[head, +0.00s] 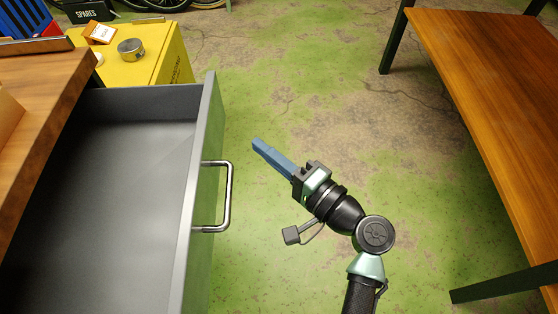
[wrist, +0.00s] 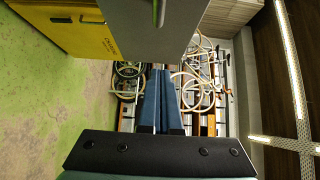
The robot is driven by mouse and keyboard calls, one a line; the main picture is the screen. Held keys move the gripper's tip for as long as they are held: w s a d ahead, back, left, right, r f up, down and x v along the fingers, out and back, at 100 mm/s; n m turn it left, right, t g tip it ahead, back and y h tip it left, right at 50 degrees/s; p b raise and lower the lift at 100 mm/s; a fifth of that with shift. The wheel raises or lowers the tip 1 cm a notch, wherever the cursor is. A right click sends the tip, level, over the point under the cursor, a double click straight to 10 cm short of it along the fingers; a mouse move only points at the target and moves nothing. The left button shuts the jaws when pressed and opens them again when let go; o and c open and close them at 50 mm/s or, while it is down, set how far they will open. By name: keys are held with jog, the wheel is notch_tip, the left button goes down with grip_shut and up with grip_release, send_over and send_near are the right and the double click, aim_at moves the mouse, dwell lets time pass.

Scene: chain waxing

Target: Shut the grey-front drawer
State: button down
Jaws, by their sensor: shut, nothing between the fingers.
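The grey-front drawer (head: 120,180) is pulled well out of the wooden bench at the left of the head view, and its inside looks empty. Its front panel (head: 200,215) faces right and carries a metal bar handle (head: 229,195). My gripper (head: 256,144) is right of the front panel and beyond the handle, apart from both, with its blue fingers shut and empty. In the wrist view the shut fingers (wrist: 161,76) point towards the grey front panel (wrist: 165,35), with part of the handle (wrist: 160,12) at the top edge.
A yellow cabinet (head: 150,68) with a round tin (head: 131,49) on it stands behind the drawer. A wooden table (head: 495,80) with dark legs stands at the right. The green, worn floor (head: 310,90) between is clear. Bicycles (wrist: 198,85) stand in the background.

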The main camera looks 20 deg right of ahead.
aim_at(214, 128)
jog(key=shift+w+a+b, duration=0.25)
jog(key=shift+w+a, duration=0.95)
jog(key=shift+a, duration=0.2)
jog(key=shift+w+a+b, duration=0.25)
jog(key=shift+w+a, duration=0.95)
jog(key=shift+a, duration=0.15)
